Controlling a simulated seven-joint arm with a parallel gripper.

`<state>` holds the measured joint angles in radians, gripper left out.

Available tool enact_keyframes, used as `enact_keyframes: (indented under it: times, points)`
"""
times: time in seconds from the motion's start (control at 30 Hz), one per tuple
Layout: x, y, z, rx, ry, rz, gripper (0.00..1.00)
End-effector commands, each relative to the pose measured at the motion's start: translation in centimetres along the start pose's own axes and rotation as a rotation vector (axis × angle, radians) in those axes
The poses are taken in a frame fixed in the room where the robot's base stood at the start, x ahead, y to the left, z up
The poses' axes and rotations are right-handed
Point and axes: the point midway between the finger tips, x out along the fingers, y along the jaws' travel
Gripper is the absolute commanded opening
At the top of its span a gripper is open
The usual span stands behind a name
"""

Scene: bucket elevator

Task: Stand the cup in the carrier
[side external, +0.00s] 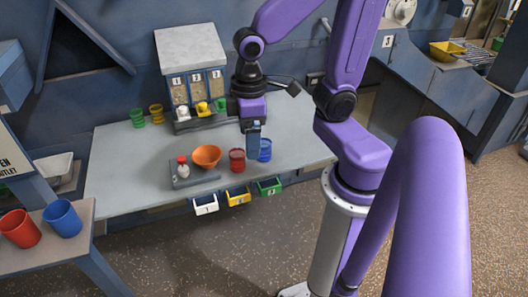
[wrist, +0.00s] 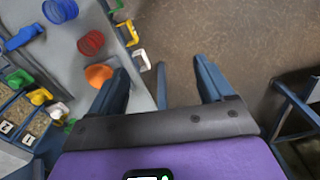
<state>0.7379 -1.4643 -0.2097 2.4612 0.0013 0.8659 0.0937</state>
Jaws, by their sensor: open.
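Several cups are in view. A red cup (side external: 237,160) and a blue cup (side external: 266,150) stand on the grey table; they also show in the wrist view, the red one (wrist: 90,43) and the blue one (wrist: 60,10). Another red cup (side external: 18,229) and blue cup (side external: 62,218) stand on a side stand at left. I cannot tell which cup is meant, nor pick out the carrier for certain. My gripper (side external: 254,141) points down above the table and overlaps the blue cup in the side view. In the wrist view my gripper (wrist: 162,78) is open, with no cup between its fingers.
An orange bowl (side external: 207,156) and a grey tray (side external: 209,175) with a red-topped white item are on the table (side external: 120,170). A dispenser (side external: 192,60) stands behind.

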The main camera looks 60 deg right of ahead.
Motion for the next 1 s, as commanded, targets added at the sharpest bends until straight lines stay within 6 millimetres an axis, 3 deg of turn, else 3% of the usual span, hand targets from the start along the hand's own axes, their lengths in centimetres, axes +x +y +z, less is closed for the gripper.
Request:
enact_keyframes:
  times: [0.2, 0.5, 0.73, 1.0]
  points:
    - [0.6, 3.8, -2.1, 0.253, -0.004, 0.005, 0.81]
    - [1.4, 9.2, -3.4, 0.594, -0.007, 0.011, 0.81]
    - [2.1, 13.2, -3.1, 0.856, -0.008, 0.015, 0.81]
    - [2.9, 17.6, -1.4, 1.164, -0.01, 0.019, 0.81]
